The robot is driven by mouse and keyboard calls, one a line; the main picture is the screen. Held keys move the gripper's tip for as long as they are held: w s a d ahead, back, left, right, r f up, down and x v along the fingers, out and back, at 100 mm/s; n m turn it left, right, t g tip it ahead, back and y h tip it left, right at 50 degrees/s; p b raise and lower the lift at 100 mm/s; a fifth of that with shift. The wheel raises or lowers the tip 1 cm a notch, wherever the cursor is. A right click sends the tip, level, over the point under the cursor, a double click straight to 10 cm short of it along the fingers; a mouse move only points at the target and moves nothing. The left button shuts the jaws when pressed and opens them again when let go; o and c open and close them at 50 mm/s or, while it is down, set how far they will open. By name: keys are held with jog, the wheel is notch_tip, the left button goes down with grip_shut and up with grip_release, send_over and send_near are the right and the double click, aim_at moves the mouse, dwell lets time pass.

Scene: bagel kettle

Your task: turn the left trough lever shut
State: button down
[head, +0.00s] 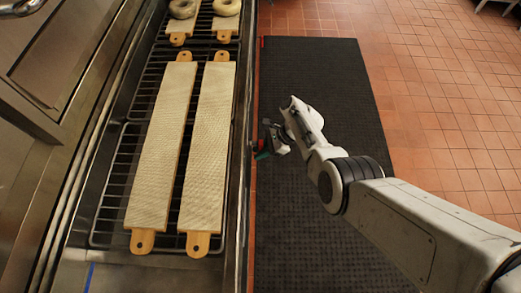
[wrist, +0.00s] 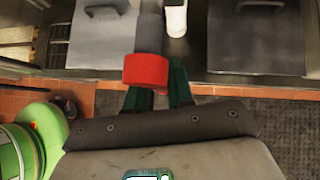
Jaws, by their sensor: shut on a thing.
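The trough lever (wrist: 146,70) has a red end on a grey stem and shows in the middle of the wrist view, against the trough front. In the head view only a small red bit of it (head: 262,143) shows at the right edge of the trough. My gripper (wrist: 160,97) is shut on the lever's red end, with a dark green finger on either side just below it. In the head view my gripper (head: 266,148) is small and close against the trough's side.
Two long pale boards (head: 162,140) (head: 210,140) with wooden handles lie on a wire rack (head: 108,185). Bagels (head: 182,8) sit on boards farther back. Grey lids (wrist: 98,35) (wrist: 262,35) flank a white pipe (wrist: 175,15). A dark mat (head: 315,80) covers the floor beside the trough.

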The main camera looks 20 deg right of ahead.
jog(key=shift+s+f, duration=0.1)
jog(key=c, duration=1.1)
grip_release()
jog(key=p+v, duration=0.3)
jog(key=v, duration=0.7)
jog(key=shift+d+r+p, duration=0.3)
jog(key=shift+p, duration=0.05)
jog(key=s+d+f+n+g+h, duration=0.1)
jog(key=s+d+n+h, duration=0.15)
jog(key=s+n, duration=0.4)
jog(key=s+d+n+h, duration=0.1)
jog(key=s+n+h, duration=0.25)
jog(key=s, duration=0.55)
jog(key=s+a+r+n+h, duration=0.1)
jog(key=s+r+n+h, duration=0.2)
jog(key=s+r+n, duration=0.6)
jog(key=s+r, duration=0.2)
jog(key=s, duration=0.3)
jog(key=shift+s+r+n, duration=0.35)
jog(key=shift+s+n, duration=0.05)
